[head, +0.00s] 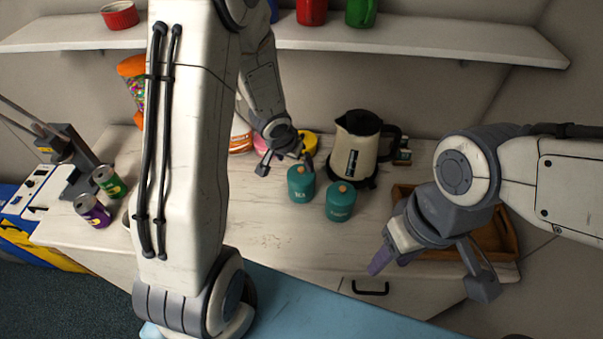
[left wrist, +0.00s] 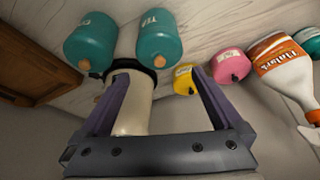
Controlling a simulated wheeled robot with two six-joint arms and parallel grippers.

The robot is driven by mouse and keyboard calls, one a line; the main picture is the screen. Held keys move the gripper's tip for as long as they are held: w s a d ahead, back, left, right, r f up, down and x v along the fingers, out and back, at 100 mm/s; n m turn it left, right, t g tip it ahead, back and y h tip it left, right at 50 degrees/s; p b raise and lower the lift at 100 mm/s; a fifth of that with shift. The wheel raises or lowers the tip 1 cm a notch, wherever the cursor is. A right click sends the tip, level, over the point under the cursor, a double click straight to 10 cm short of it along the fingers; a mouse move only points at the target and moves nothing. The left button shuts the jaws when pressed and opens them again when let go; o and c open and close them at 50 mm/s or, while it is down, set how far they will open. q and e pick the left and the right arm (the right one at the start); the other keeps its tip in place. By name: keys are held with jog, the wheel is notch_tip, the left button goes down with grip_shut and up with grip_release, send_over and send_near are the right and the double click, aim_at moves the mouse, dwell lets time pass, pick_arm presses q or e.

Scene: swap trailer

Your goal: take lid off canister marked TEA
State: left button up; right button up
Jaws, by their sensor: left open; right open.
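Two teal canisters with wooden knobs on their lids stand upright on the counter in the head view. The left one (head: 301,186) has a short label that looks like TEA; the other canister (head: 340,203) has a longer label I cannot read. In the left wrist view the TEA canister (left wrist: 158,38) shows part of its label, with its lid on and its knob (left wrist: 159,62) facing the jaws. My left gripper (head: 285,163) is open and empty, just behind and above the TEA canister, not touching it. My right gripper (head: 430,279) is open and empty at the counter's front right.
A cream kettle (head: 354,150) stands close behind the canisters. A yellow container (left wrist: 184,80), a pink one (left wrist: 230,64) and a bottle (left wrist: 285,70) are nearby. A wooden tray (head: 504,228) lies at right. Cans (head: 93,211) stand at left. A shelf (head: 430,40) runs above.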

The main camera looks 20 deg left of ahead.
aim_at(300, 172)
pick_arm(q)
jog(key=b+x, duration=0.3)
jog(key=x, duration=0.5)
jog(key=shift+r+b, duration=0.1)
jog(key=shift+b, duration=0.25)
jog(key=shift+r, duration=0.1)
jog(key=c, duration=1)
jog(key=shift+s, duration=0.1)
jog(key=shift+c, duration=1.4)
